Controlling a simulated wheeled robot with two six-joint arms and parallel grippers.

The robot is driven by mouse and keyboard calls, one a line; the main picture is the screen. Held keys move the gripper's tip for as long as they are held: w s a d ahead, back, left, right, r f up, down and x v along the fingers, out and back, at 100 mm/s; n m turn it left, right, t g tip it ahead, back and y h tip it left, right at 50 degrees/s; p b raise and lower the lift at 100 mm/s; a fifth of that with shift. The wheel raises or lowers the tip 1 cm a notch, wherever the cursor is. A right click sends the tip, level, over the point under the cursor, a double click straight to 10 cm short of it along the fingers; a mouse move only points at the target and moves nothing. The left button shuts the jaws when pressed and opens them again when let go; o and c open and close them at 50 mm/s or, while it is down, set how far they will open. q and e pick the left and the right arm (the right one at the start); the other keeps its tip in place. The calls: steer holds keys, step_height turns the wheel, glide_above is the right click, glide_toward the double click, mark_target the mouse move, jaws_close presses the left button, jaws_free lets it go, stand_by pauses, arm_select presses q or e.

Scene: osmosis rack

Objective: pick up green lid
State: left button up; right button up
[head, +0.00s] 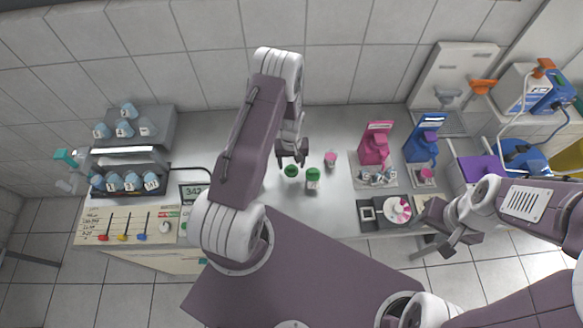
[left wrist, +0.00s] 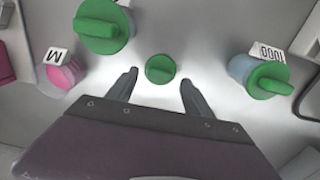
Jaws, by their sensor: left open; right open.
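In the left wrist view a small round green lid (left wrist: 160,69) with a raised grip bar lies between and just beyond the fingertips of my left gripper (left wrist: 158,78). The gripper is open, empty and apart from it. Two larger green lids sit on containers, one at the upper left (left wrist: 103,26) and one at the right (left wrist: 268,80) beside a "1000" label. In the head view my left gripper (head: 292,160) hangs over the bench near a green lid (head: 291,170) and a green-capped container (head: 312,176). My right gripper (head: 447,241) is open and empty at the bench's front right.
A pink-topped container (head: 330,159) stands close by; its "M" label shows in the left wrist view. A rack with blue-capped vessels (head: 130,180) is at left. Bare bench surrounds the green items.

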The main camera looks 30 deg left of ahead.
arm_select(q)
steer(key=shift+f, duration=0.9)
jaws_close()
